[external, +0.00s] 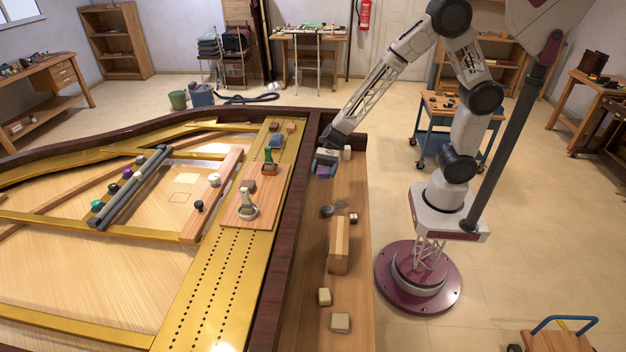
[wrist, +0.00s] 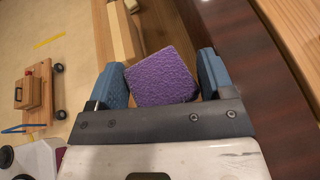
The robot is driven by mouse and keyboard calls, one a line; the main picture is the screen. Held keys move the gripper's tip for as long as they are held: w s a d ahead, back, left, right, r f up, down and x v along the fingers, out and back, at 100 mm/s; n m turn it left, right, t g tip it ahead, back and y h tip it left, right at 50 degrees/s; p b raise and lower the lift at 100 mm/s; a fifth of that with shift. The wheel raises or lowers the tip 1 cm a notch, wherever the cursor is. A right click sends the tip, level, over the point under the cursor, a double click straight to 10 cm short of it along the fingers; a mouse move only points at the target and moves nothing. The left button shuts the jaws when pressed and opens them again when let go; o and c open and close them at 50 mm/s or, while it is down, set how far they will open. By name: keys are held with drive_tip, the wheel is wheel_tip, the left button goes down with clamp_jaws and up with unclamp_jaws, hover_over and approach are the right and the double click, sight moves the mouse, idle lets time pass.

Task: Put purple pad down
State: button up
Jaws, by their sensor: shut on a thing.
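The purple pad (wrist: 161,77) is a square, rough-textured block. In the wrist view it sits between the two blue fingers of my gripper (wrist: 165,80), slightly turned, and the gripper is shut on it. In the external view my gripper (external: 325,165) is at the far end of the wooden bench strip beside the piano's dark rim. The purple pad (external: 324,172) shows there only as a small patch under the fingers. I cannot tell whether it touches the wood below.
The wooden ledge (external: 352,266) holds a long wooden block (external: 339,245), a dark round piece (external: 327,211) and two pale blocks (external: 340,322). The dark piano rim (external: 290,240) rises on the left.

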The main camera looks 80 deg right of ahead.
sight(349, 187)
drive_tip(key=s+d+f+t, duration=0.1)
drive_tip(key=s+d+f, duration=1)
drive_tip(key=d, duration=0.4)
drive_tip(key=s+d+f+m, duration=0.1)
drive_tip(key=s+d+f, duration=0.2)
drive_tip(key=s, duration=0.5)
drive_tip(key=s+d+f+m+t, duration=0.1)
drive_tip(key=s+d+f, duration=0.2)
drive_tip(key=s, duration=0.6)
drive_tip(key=shift+d+f+h, duration=0.2)
drive_tip(key=shift+f+h, duration=0.2)
drive_tip(key=shift+f, duration=0.35)
drive_tip(key=w, duration=0.5)
drive_tip(key=w+f, duration=0.1)
drive_tip(key=w, duration=0.4)
drive_tip(key=w+d, duration=0.1)
drive_tip(key=w, duration=0.4)
drive_tip(key=shift+w+d+f, duration=0.1)
drive_tip(key=shift+w+f, duration=0.15)
drive_tip(key=shift+w, duration=0.15)
drive_tip(key=shift+f, duration=1.75)
